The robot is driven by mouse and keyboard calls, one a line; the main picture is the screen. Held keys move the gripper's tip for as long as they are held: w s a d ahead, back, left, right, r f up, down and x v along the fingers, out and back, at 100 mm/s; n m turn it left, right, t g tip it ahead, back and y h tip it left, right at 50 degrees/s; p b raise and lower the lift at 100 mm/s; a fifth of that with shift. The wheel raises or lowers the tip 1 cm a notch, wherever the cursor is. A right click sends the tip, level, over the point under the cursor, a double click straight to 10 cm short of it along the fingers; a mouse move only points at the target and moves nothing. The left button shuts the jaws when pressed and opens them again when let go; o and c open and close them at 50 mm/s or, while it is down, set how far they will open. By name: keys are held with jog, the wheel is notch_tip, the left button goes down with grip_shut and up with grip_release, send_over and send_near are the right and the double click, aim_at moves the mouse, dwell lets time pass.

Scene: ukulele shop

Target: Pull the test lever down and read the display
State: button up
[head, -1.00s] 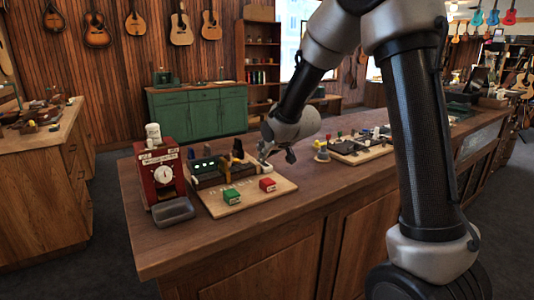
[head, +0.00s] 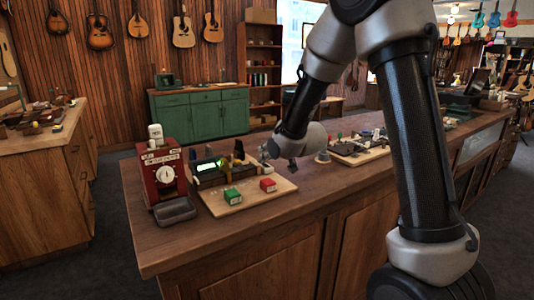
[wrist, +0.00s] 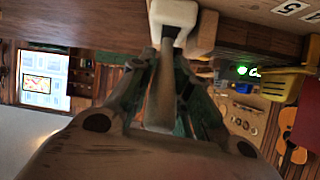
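The test board (head: 262,200) lies on the wooden counter with a display (head: 207,168) that glows pale green-white. A green light (head: 222,163) is lit beside it; it also shows in the wrist view (wrist: 242,70), next to bright display characters (wrist: 253,72) too cropped to read. A yellow part (wrist: 290,82) sits near them. My gripper (head: 268,154) is low at the right back of the board. In the wrist view its fingers (wrist: 165,58) are close together, with their tips at a cream block (wrist: 174,14). Whether they grip it is unclear. I cannot identify the lever for certain.
A red device with a dial (head: 163,176) and a grey tray (head: 175,211) stand to the left. Another board with small parts (head: 358,149) lies right of my gripper. The counter front is clear.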

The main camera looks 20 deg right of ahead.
jog(key=shift+o, duration=1.2)
jog(key=shift+s, duration=0.1)
jog(key=v, duration=1.2)
